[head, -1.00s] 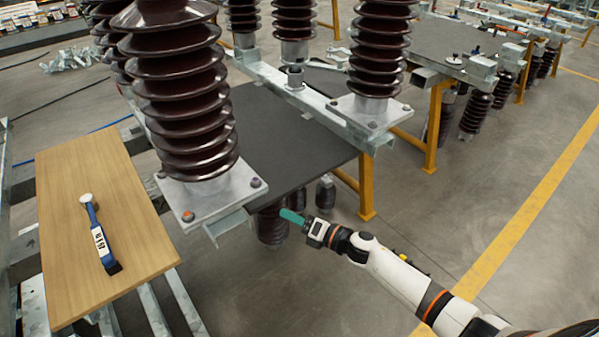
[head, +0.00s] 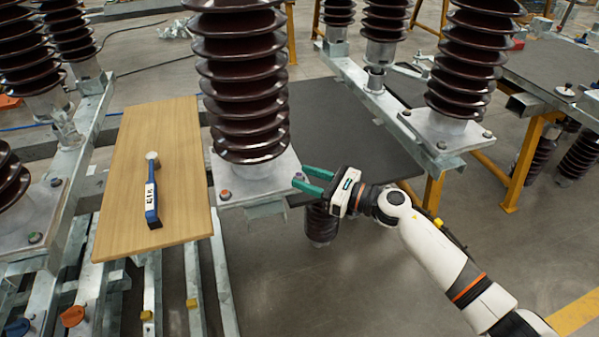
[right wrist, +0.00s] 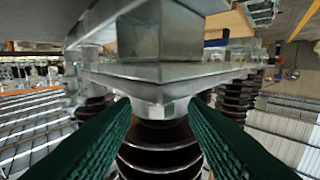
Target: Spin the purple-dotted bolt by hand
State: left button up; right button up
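A bolt (head: 298,176) with a bluish or purplish mark stands at the right corner of the metal base plate (head: 268,188) under the front brown insulator (head: 246,90). The mark is too small to be sure of its colour. Another bolt (head: 225,194), with an orange-red mark, is at the plate's front left corner. My right gripper (head: 300,177) is open, its green fingertips on either side of the bluish bolt; I cannot tell if they touch it. In the right wrist view the fingers (right wrist: 163,118) are apart, facing the plate's corner (right wrist: 160,72). My left gripper is not in view.
A wooden board (head: 185,140) at the left holds a blue-handled tool (head: 151,195). A dark tabletop (head: 340,125) lies behind the gripper. Other insulators (head: 468,60) stand on steel rails at the right and left. The floor at front right is open.

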jog(key=shift+x, duration=1.05)
jog(key=shift+w+a, duration=0.1)
jog(key=shift+a, duration=0.1)
